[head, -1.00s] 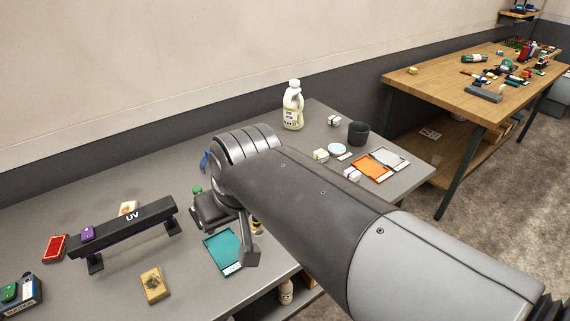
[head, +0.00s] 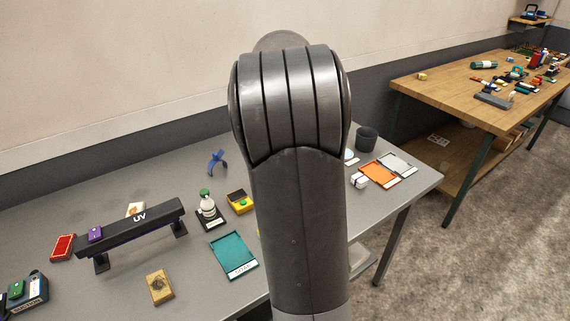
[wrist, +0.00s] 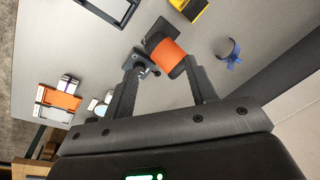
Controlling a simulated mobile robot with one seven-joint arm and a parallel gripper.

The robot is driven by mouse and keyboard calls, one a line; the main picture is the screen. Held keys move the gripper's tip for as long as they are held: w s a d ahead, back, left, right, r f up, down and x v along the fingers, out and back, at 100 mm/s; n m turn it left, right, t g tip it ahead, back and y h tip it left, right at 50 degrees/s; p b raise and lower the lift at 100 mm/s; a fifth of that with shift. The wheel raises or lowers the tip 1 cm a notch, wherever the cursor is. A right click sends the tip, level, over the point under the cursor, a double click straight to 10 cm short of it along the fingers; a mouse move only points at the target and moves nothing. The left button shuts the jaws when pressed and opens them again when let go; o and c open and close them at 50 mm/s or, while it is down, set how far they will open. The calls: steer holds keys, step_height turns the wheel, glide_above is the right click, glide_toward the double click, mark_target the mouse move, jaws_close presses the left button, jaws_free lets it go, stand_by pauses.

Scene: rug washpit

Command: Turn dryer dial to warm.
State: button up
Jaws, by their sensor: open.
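My gripper (wrist: 165,62) is open in the wrist view, its two fingers apart. A cylindrical thing with an orange band and dark ends (wrist: 168,56) shows in line with the gap between the fingertips. It may be the dryer or its dial; I cannot tell, and I see no warm mark. Whether the fingers touch it is unclear. A small grey and dark part (wrist: 146,66) shows by the left fingertip. In the head view my raised arm hides the gripper and this orange thing.
On the grey table (head: 195,265) stand a UV lamp bar (head: 140,218), a teal tray (head: 233,254), a yellow box (head: 240,200), a blue clip (head: 217,162), an orange tray (head: 379,174) and a dark cup (head: 367,138). A wooden table (head: 430,92) stands at the right.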

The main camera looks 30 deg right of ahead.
steer(key=w+d+f+m+g, duration=0.2)
steer(key=w+d+f, duration=0.4)
steer(key=d+f, duration=0.4)
steer(key=shift+h, duration=0.4)
steer(key=f, duration=0.6)
steer(key=d+f, duration=0.1)
steer(key=f, duration=0.2)
steer(key=shift+d+f, duration=0.1)
steer(key=shift+f, duration=0.05)
steer(key=c, duration=1)
